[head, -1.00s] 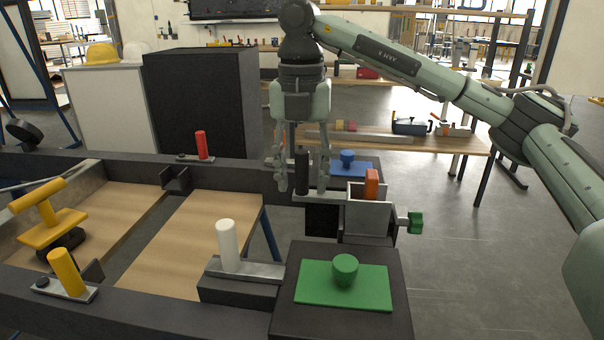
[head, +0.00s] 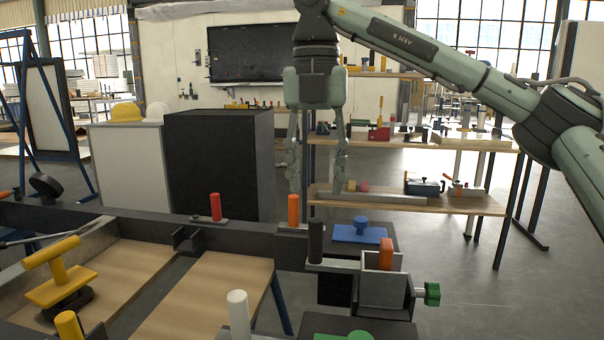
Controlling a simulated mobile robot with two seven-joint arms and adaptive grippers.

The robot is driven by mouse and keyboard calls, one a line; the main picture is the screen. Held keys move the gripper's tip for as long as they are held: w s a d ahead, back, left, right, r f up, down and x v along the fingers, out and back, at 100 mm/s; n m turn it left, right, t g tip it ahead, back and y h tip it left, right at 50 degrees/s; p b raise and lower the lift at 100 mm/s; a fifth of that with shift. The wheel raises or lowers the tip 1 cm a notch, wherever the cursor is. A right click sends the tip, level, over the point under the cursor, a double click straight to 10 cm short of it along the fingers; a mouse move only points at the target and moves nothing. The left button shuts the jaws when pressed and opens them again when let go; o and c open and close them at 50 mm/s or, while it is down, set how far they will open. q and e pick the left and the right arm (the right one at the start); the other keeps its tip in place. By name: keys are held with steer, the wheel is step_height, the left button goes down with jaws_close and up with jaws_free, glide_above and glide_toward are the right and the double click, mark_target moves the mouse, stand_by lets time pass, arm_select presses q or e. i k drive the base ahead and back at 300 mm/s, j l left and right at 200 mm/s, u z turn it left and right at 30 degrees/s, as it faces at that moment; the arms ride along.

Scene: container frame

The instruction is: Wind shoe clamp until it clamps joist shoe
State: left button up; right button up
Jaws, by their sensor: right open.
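A green star-shaped knob (head: 432,294) sticks out at the right side of a grey metal clamp body (head: 385,292) on the frame's right corner. An orange block-like handle (head: 386,254) stands upright at the clamp. A black upright handle (head: 315,240) stands just left of it. I cannot tell which grey part is the joist shoe or how tightly it is held. My right gripper (head: 316,186) points down, open and empty, above the black handle and apart from it, up and left of the green knob. My left gripper is not in view.
A blue plate with a knob (head: 360,233) lies behind the clamp, and a green plate (head: 340,337) in front. Open floor lies right of the clamp.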

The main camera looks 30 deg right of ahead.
mark_target(432, 293)
steer(key=k, duration=1.5)
